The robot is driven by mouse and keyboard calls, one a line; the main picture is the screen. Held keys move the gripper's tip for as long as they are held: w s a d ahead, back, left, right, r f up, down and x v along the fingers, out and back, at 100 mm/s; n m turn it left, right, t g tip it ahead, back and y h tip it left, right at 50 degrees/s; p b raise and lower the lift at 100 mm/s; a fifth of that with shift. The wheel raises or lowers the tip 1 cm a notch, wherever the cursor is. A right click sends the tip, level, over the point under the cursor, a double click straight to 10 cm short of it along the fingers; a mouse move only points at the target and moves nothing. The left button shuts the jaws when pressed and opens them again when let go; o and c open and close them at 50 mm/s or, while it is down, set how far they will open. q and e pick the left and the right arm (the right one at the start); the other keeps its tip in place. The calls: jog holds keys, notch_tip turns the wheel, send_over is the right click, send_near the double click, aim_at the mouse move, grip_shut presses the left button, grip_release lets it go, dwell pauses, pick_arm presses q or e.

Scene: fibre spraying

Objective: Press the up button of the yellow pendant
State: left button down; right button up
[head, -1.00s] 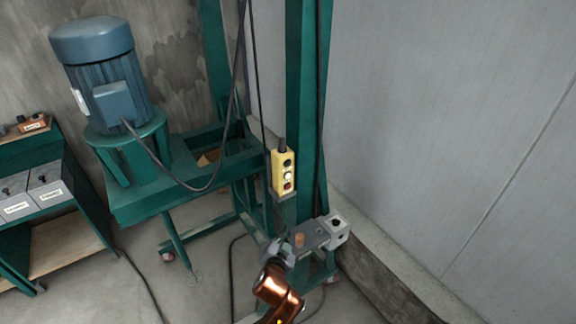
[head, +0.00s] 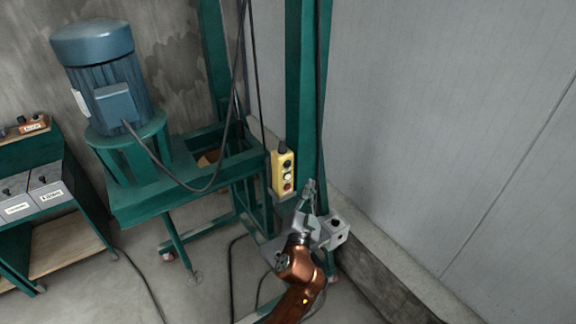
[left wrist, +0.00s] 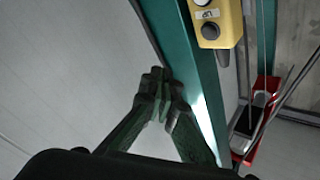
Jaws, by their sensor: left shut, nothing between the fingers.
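The yellow pendant (head: 283,173) hangs upright on a cable beside the green post, with a black, a white and a red button down its face. My right gripper is not in view.
The green post (head: 302,85) stands right behind the pendant, and a grey wall (head: 450,130) fills the right. A blue motor (head: 105,75) sits on the green frame at left.

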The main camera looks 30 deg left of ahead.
aim_at(288, 165)
pick_arm(q)
jog(key=w+a, duration=0.3)
jog(key=a, duration=0.5)
jog(key=shift+p, duration=0.4)
jog(key=shift+w+a, duration=0.1)
jog(key=shift+w, duration=0.05)
dwell(1.0)
jog(key=shift+w+a, duration=0.1)
jog(key=shift+a, duration=0.15)
